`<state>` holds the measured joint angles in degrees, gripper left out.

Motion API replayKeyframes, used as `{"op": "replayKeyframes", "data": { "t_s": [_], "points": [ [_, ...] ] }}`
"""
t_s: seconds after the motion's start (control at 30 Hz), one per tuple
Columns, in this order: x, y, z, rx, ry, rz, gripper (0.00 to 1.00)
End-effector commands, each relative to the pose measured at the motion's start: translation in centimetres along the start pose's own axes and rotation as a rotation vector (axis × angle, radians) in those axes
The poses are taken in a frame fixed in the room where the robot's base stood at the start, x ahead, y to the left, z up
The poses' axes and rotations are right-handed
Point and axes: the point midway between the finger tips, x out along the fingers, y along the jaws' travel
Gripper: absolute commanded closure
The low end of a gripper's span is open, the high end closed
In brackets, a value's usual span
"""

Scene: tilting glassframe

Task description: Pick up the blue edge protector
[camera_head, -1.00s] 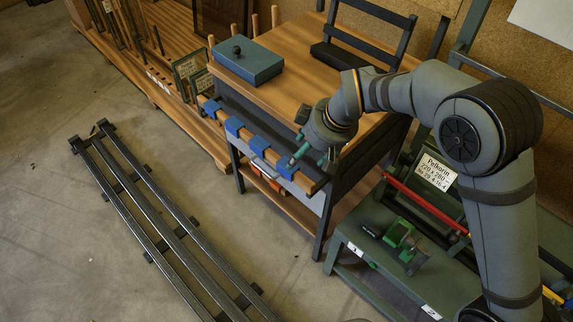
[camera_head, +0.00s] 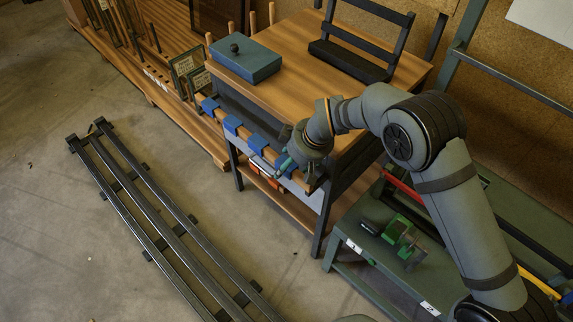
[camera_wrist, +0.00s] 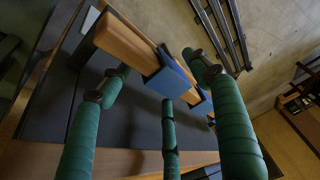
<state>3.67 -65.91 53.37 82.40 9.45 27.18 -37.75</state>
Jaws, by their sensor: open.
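Several blue edge protectors (camera_head: 232,124) hang in a row over a wooden bar along the front of the workbench. In the wrist view the nearest blue edge protector (camera_wrist: 171,80) sits around the wooden bar (camera_wrist: 128,42) between my spread green fingers. My gripper (camera_head: 287,160) is at the right end of the row and partly hides that end protector in the head view. In the wrist view my gripper (camera_wrist: 160,82) is open and empty, its fingers apart around the protector. I cannot tell whether any finger touches it.
The wooden workbench (camera_head: 300,75) carries a blue box (camera_head: 245,60) with a black knob and a black frame (camera_head: 350,60). A green table with a green tool (camera_head: 403,238) stands at right. Dark metal rails (camera_head: 165,215) lie on the floor at left.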

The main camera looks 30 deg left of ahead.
Motion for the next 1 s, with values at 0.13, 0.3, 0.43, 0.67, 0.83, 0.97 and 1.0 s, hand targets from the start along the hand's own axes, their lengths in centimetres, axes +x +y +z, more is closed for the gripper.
{"op": "replayKeyframes", "data": {
  "t_s": [0.13,0.3,0.43,0.67,0.83,0.97,1.0],
  "points": [
    [-0.03,0.00,-0.01,0.000,0.000,0.000,0.40],
    [-0.04,0.00,-0.01,0.000,0.000,0.000,0.50],
    [-0.05,0.00,-0.01,0.000,0.000,0.000,0.58],
    [-0.06,0.00,-0.01,0.000,0.000,0.000,0.72],
    [-0.06,0.00,-0.02,0.000,0.000,0.000,0.74],
    [-0.29,0.01,-0.15,0.000,0.001,0.000,0.74],
    [-0.58,0.01,-0.31,0.000,0.002,0.000,0.75]
  ]
}}
